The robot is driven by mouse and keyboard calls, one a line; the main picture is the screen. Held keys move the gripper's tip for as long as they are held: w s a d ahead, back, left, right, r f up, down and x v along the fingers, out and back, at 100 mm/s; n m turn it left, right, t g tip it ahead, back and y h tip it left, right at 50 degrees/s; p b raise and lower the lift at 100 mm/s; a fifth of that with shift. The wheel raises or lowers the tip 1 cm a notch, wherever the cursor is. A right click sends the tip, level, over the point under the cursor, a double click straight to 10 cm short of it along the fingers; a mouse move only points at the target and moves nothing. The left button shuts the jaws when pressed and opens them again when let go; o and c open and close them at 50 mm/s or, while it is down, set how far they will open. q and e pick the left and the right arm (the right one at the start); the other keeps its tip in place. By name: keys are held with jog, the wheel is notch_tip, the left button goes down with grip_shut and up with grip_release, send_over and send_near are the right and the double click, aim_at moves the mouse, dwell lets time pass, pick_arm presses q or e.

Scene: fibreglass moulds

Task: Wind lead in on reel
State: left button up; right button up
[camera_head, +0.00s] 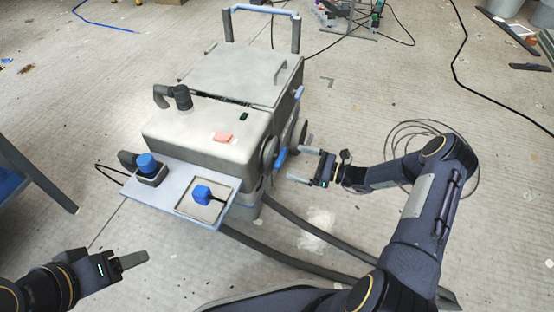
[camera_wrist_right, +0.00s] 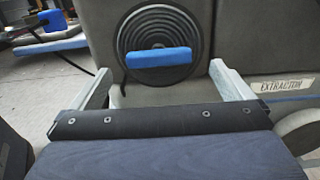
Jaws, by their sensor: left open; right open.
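A grey boxy machine (camera_head: 210,135) stands on the floor; in the right wrist view its side has an "EXTRACTOR" label (camera_wrist_right: 284,86). A dark round reel (camera_wrist_right: 160,25) with concentric rings and a blue handle (camera_wrist_right: 158,58) sits on that side. In the head view the blue handle (camera_head: 281,160) shows on the machine's right side. My right gripper (camera_head: 298,163) is open and faces the reel, its fingers spread either side of the handle without touching it. A thin lead (camera_head: 425,124) lies in loops on the floor, partly hidden behind my right arm. My left gripper (camera_head: 132,261) is open and empty at lower left.
A light shelf (camera_head: 165,192) on the machine's front carries a blue plug (camera_head: 202,193) and a blue-capped fitting (camera_head: 147,162). Dark hoses (camera_head: 285,255) run along the floor from the machine. A blue-topped table (camera_head: 10,184) stands at left. A black cable (camera_head: 460,55) crosses the floor upper right.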

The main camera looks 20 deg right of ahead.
aim_at(284, 158)
jog(key=b+x, duration=0.2)
jog(key=x, duration=0.5)
jog(key=shift+s, duration=0.1)
jog(key=c, duration=1.1)
jog(key=shift+r, duration=0.1)
